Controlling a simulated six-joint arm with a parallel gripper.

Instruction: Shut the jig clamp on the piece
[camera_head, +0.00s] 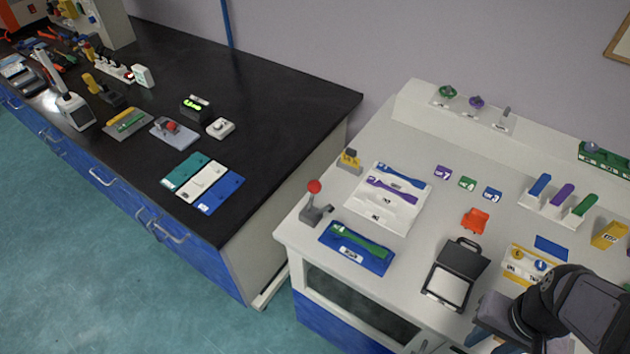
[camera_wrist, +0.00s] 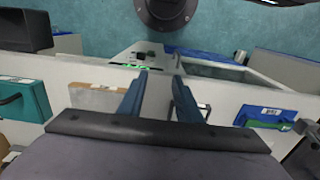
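A blue jig plate (camera_head: 375,264) lies near the front left of the pale bench, with a long green piece (camera_head: 360,238) on it. A lever clamp with a red ball knob (camera_head: 314,186) and grey base stands at the plate's left; its lever is upright. I cannot tell whether it touches the piece. In the wrist view the blue plate (camera_wrist: 262,110) shows at the right with the green piece, and a dark part, perhaps the lever, is cut off at the edge. My gripper (camera_wrist: 158,92) has its two blue fingers apart, well away from the clamp. Nothing clearly sits between them.
A white tray with blue and purple pieces (camera_head: 382,216) lies behind the jig. An open black case (camera_head: 458,266) stands between jig and my arm. A red holder (camera_head: 475,220) and yellow-edged block (camera_head: 529,261) are near. The bench's front edge is close to the jig.

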